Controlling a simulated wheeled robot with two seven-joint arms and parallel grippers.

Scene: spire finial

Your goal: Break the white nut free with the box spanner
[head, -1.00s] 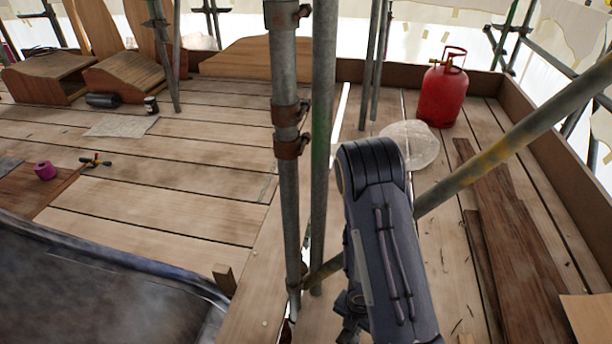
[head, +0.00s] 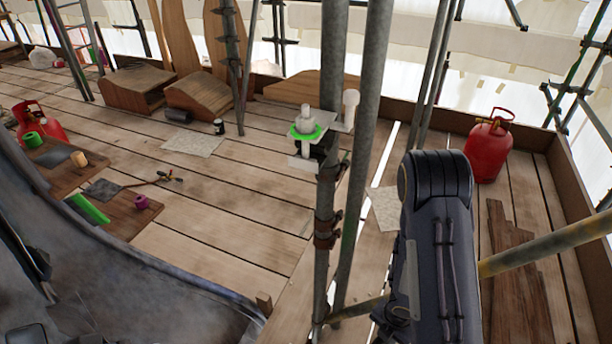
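A white bracket (head: 307,163) is fixed to an upright scaffold pole near the middle of the head view. On it stands a white stepped piece (head: 306,118) with a bright green ring (head: 304,132) around its base; this may hold the white nut, but the nut is too small to tell. A white upright cylinder (head: 350,108) stands at the bracket's right end; I cannot tell whether it is the box spanner. My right arm rises at the lower right, apart from the bracket in the picture. Neither gripper's fingertips can be seen.
Scaffold poles (head: 364,150) stand close beside the bracket, and a sloping pole (head: 545,245) crosses at right. A red gas cylinder (head: 487,152) stands at back right. Boards at left hold a green roll (head: 88,208) and a purple roll (head: 141,202). The middle planks are mostly clear.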

